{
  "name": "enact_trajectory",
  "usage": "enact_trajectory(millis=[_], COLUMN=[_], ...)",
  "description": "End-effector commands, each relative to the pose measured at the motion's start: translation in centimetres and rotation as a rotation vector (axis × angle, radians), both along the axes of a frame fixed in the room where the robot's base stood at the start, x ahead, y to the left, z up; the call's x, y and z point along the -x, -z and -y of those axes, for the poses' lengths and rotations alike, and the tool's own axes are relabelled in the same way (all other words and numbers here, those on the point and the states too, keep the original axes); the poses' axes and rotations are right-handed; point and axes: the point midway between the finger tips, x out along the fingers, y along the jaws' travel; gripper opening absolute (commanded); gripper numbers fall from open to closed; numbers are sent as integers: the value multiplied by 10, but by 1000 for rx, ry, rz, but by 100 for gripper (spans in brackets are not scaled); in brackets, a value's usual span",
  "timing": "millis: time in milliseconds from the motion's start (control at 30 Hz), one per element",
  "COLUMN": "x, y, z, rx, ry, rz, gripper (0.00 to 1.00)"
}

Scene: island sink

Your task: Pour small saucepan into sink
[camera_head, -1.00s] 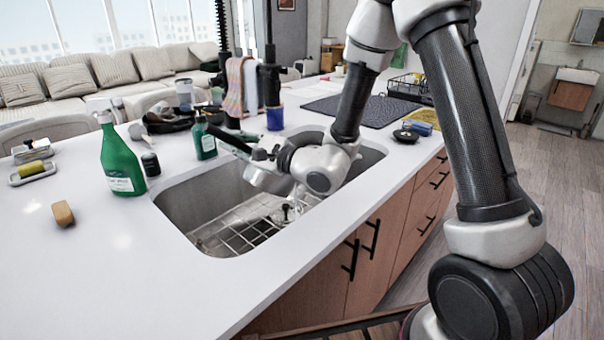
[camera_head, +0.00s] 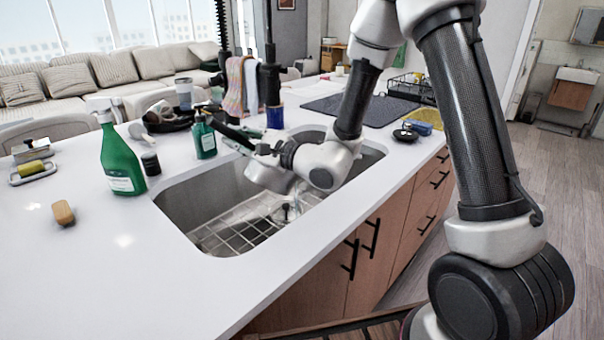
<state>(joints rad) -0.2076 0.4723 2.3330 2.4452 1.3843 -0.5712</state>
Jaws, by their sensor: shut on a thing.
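The small saucepan (camera_head: 267,176) is a silver pot, tilted over the sink and partly covered by my wrist. A dark bar, which looks like its handle (camera_head: 232,137), points up and left. My gripper (camera_head: 266,150) is shut on the saucepan on the near side of the faucet area; its fingers are mostly hidden. The sink (camera_head: 190,203) is a steel basin with a wire rack (camera_head: 243,236) on its bottom. A clear, shiny patch, perhaps liquid, shows below the pot. The inside of the pot is hidden.
A green spray bottle (camera_head: 121,160), a small dark jar (camera_head: 151,163) and a green soap bottle (camera_head: 205,139) stand left of the sink. A blue cup (camera_head: 275,117) and a dark mat (camera_head: 362,109) lie beyond it. The near-left counter is mostly clear.

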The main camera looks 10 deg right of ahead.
Motion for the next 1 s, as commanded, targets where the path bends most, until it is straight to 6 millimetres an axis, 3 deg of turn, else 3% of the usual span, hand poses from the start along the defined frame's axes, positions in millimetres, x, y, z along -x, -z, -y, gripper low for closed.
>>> enact_trajectory(millis=[1000], x=[-5], y=[-10], z=[8], rx=[-43], ry=[0], rz=[-22], gripper=[0])
